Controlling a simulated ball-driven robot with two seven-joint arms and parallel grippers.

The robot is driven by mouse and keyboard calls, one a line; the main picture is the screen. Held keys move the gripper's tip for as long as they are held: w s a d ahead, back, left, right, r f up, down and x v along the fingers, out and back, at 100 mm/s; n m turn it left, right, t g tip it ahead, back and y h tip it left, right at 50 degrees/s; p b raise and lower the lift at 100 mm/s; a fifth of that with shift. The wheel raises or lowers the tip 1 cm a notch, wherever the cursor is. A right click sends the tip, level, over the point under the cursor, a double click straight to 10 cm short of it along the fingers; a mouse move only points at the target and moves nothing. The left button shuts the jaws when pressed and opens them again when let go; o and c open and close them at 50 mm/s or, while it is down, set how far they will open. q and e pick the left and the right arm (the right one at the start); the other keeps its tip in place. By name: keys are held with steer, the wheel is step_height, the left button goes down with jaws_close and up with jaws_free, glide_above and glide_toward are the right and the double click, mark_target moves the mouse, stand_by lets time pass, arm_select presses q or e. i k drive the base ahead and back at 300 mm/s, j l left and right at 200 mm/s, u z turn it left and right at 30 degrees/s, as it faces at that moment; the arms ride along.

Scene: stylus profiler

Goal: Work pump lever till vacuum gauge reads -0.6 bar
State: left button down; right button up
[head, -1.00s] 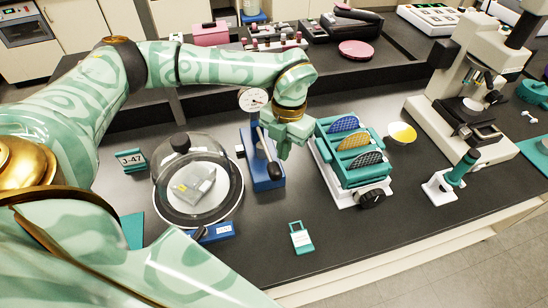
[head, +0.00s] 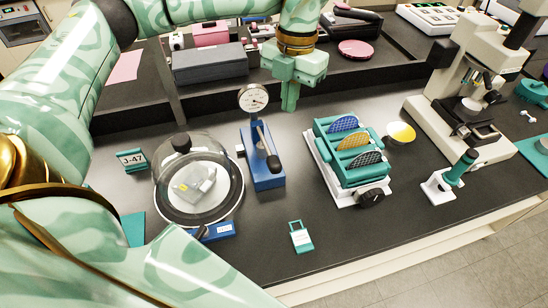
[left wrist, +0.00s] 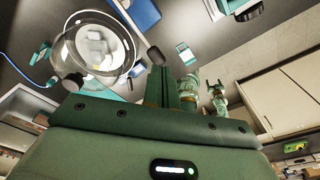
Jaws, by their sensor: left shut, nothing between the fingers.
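The pump (head: 266,168) has a blue base and stands on the dark bench in the head view. Its lever (head: 265,141) leans toward the front and ends in a black grip. The round white vacuum gauge (head: 253,98) stands at the pump's back; its reading is too small to tell. My left gripper (head: 290,105) is shut and empty, fingers down, in the air behind and right of the pump, apart from the lever. Its fingers also show in the left wrist view (left wrist: 157,84). My right gripper is not in view.
A glass bell jar (head: 190,207) on a round base stands left of the pump. A teal wafer rack (head: 350,155) stands to the right, with a microscope (head: 465,105) beyond. A teal-white tag (head: 301,238) lies in front. Bench between pump and rack is clear.

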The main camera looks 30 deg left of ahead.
mark_target(275, 166)
steer(key=k+l, duration=1.1)
steer(key=k, duration=0.2)
